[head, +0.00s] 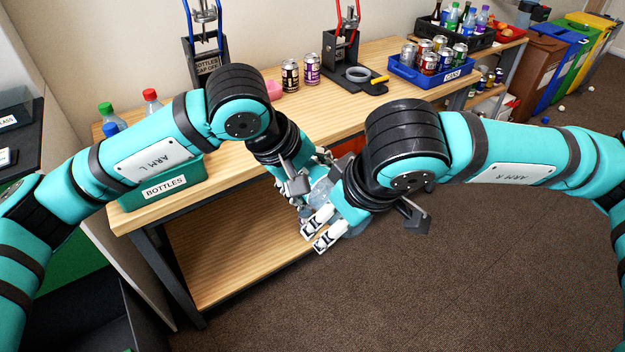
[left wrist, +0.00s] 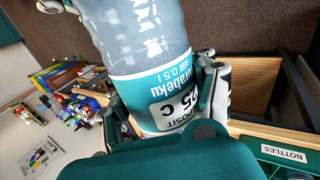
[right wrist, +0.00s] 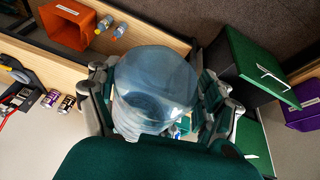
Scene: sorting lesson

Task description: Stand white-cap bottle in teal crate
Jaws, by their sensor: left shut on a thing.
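A clear bottle (left wrist: 140,40) with a teal and white label is in my left gripper (left wrist: 165,100), which is shut around its labelled part. Its cap is hidden. The bottle's bluish base faces the camera in the right wrist view (right wrist: 155,85). My right gripper (head: 322,228) is at the base end, its fingers apart on either side of the bottle and seemingly not closed on it. In the head view the arms largely hide the bottle (head: 320,190). The teal crate (head: 150,198), labelled BOTTLES, stands at the bench's left end; green-, red- and blue-capped bottles show there.
A blue crate of cans (head: 420,82) and a black crate of bottles (head: 450,37) are farther right. Two press-like stands are at the back. Both arms are close together before the bench edge.

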